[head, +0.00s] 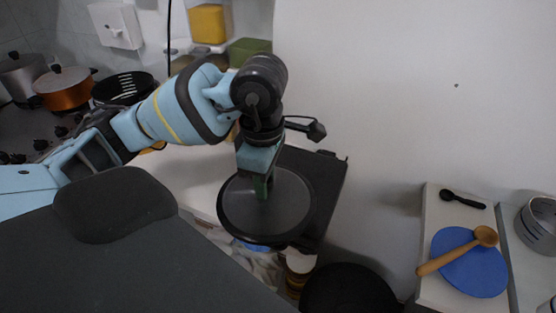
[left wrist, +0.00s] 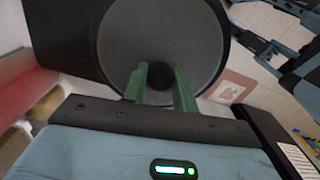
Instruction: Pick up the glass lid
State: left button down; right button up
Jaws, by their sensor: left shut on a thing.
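The glass lid (head: 290,202) is a round grey disc with a dark rim, lying over or just above a dark flat surface in the middle of the head view. It also fills the upper middle of the left wrist view (left wrist: 125,42), with a round dark knob (left wrist: 159,74) at its centre. My left gripper (head: 263,190) comes down from above onto the lid's centre. Its green fingers (left wrist: 162,86) are shut on the lid's knob, one on each side. Whether the lid touches the surface below cannot be told. My right gripper is not seen.
The dark flat surface (head: 325,180) is against the white wall. Below it are jars (head: 300,264) and a dark round thing (head: 348,290). At right, a blue plate (head: 474,270) bears a wooden spoon (head: 447,257). Pots, including an orange one (head: 66,91), stand at far left.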

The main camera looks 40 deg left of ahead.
aim_at(255, 210)
pick_arm(q)
jog(key=shift+s+d+r, duration=0.1)
jog(key=shift+s+d, duration=0.1)
jog(key=shift+s, duration=0.55)
jog(key=shift+s+d+r, duration=0.1)
jog(key=shift+s+d, duration=0.05)
jog(key=shift+s, duration=0.55)
jog(key=shift+s+d+r, duration=0.1)
jog(key=shift+s+d, duration=0.1)
jog(key=shift+s, duration=0.55)
jog(key=shift+f, duration=0.1)
